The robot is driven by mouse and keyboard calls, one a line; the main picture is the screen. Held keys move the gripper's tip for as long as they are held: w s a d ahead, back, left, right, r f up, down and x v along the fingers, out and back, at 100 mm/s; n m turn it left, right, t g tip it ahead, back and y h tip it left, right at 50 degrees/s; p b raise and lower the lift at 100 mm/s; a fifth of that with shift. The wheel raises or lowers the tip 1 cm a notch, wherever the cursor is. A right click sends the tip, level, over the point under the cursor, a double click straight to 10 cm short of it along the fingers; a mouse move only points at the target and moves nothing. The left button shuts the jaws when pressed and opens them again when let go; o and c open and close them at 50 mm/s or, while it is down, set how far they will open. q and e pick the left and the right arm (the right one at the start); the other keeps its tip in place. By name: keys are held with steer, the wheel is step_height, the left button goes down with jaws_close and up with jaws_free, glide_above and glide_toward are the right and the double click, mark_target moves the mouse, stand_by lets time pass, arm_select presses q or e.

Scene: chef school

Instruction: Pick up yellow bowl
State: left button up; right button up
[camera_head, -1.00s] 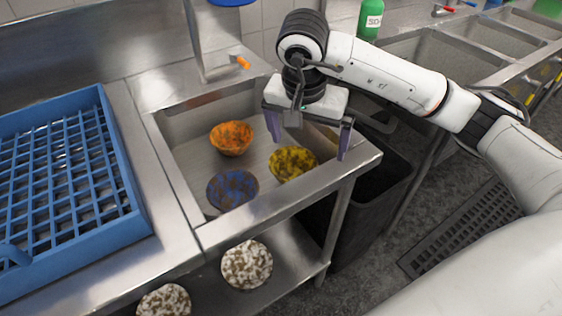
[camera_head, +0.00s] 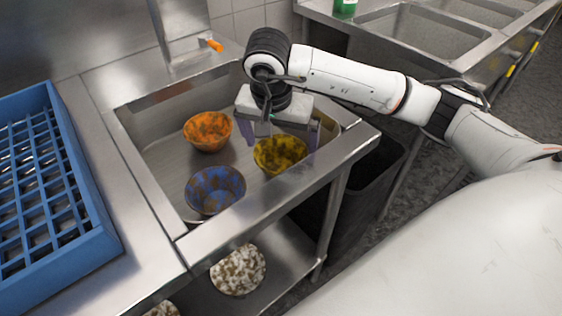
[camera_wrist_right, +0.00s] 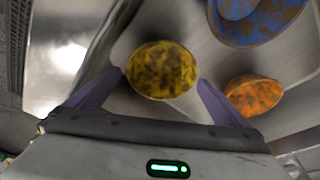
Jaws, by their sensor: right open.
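The yellow bowl (camera_head: 281,156), stained dark, sits in the sink basin on its right side. My right gripper (camera_head: 280,145) is open and points down over the bowl, with its purple fingers on either side of it. In the right wrist view the yellow bowl (camera_wrist_right: 162,70) lies between and a little beyond the two fingertips of the right gripper (camera_wrist_right: 161,78), with a gap on each side. My left gripper is not in view.
An orange bowl (camera_head: 208,131) and a blue stained bowl (camera_head: 214,190) sit left of the yellow one in the sink (camera_head: 150,142). A blue rack (camera_head: 100,255) stands on the left counter. A white speckled plate (camera_head: 238,270) lies on the shelf below. The sink's front rim is close by.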

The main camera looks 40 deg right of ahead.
mark_target(283, 164)
steer(key=x, duration=0.6)
steer(key=shift+w, duration=0.2)
steer(key=shift+r, duration=0.1)
steer(key=c, duration=0.7)
